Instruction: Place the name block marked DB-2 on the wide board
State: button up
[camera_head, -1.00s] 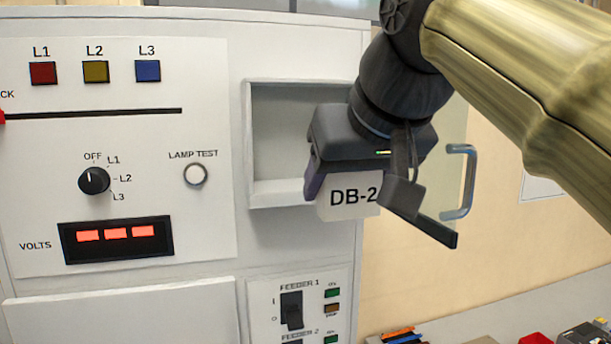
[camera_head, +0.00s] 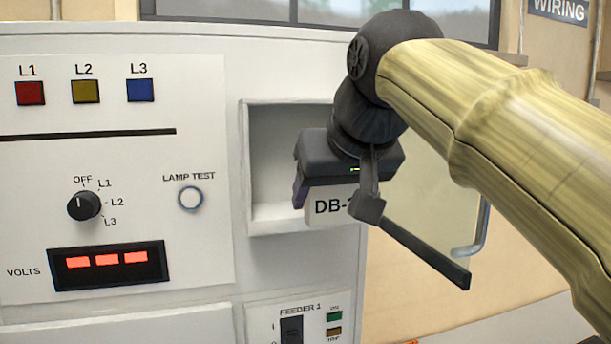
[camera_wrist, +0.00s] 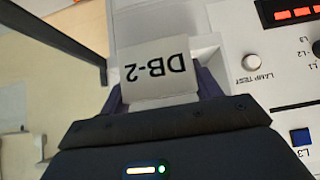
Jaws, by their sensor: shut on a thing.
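The name block marked DB-2 (camera_head: 322,207) is a white block with black letters. My gripper (camera_head: 328,195) is shut on it and holds it in front of the lower right part of an open recess in the white panel. In the head view a finger hides the end of the lettering. In the wrist view the DB-2 block (camera_wrist: 160,70) shows upside down between the fingers of my gripper (camera_wrist: 158,92). I cannot tell which surface is the wide board.
The white panel carries lamps, a selector knob (camera_head: 83,206), a LAMP TEST button (camera_head: 191,198) and a volts display (camera_head: 108,264). The recess (camera_head: 272,130) looks empty where visible. An open door with a handle (camera_head: 480,225) stands to its right, close to my gripper.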

jog(key=w+p, duration=0.1)
jog(key=w, duration=0.1)
jog(key=w+a+p, duration=0.1)
jog(key=w, duration=0.2)
jog(key=w+a+p, duration=0.1)
jog(key=w, duration=0.1)
jog(key=shift+w+a, duration=0.1)
jog(key=shift+w, duration=0.2)
jog(key=shift+s, duration=0.2)
jog(key=shift+w+r+p, duration=0.15)
jog(key=shift+w+p, duration=0.15)
jog(key=shift+w, duration=0.05)
jog(key=w+p, duration=0.1)
jog(key=w, duration=0.1)
jog(key=w+a+p, duration=0.1)
jog(key=w, duration=0.1)
jog(key=shift+a+r+p, duration=0.1)
jog(key=shift+p, duration=0.25)
jog(key=shift+f, duration=0.85)
jog(key=shift+s, duration=0.3)
jog(key=shift+w+f, duration=0.25)
jog(key=shift+f, duration=0.05)
jog(key=o, duration=1)
jog(key=shift+s+r, duration=0.1)
jog(key=shift+s, duration=0.05)
jog(key=shift+r, duration=0.15)
